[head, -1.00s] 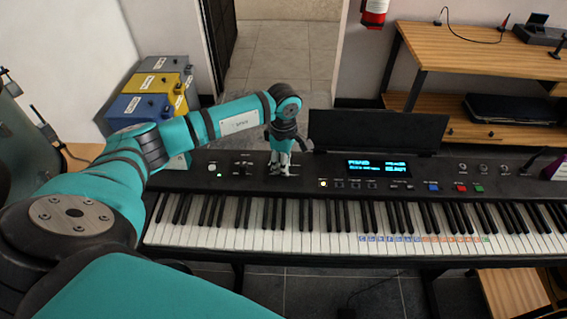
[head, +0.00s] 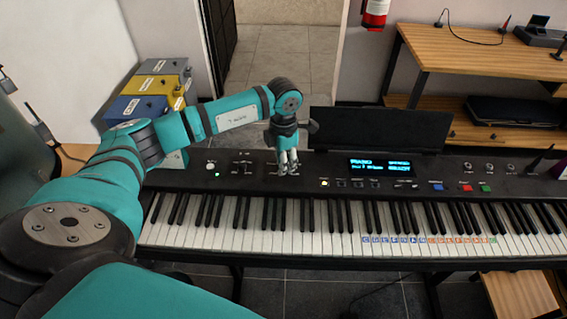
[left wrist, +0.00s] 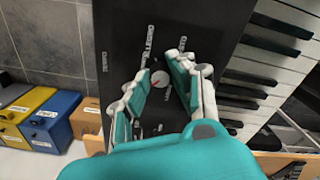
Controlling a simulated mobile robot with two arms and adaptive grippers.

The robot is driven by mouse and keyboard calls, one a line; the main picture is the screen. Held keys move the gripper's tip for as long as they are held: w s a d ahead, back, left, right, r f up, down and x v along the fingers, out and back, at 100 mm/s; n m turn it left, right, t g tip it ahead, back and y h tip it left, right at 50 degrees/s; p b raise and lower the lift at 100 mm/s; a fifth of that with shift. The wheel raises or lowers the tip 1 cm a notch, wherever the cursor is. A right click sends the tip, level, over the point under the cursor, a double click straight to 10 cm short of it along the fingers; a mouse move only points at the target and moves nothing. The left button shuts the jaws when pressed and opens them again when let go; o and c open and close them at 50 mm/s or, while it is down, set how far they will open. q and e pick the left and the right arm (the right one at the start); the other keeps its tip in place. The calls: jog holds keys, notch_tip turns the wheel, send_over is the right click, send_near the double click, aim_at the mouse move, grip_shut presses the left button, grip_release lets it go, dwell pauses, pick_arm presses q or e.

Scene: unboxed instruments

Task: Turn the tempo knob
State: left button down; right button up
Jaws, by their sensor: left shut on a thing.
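My left gripper (head: 288,168) reaches down onto the left-centre part of the black keyboard panel (head: 330,172). In the head view the fingers hide this knob. My right gripper is not in view.
A lit blue display (head: 382,167) and coloured buttons (head: 467,188) are to the right on the panel. A black music stand (head: 380,130) rises just behind. Piano keys (head: 330,240) run along the front. Yellow and blue boxes (head: 140,105) stand back left.

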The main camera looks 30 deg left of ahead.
pick_arm(q)
jog(key=shift+n, duration=0.8)
jog(key=c, duration=1.1)
grip_release()
jog(key=shift+c, duration=0.2)
notch_tip(320, 180, up, 12)
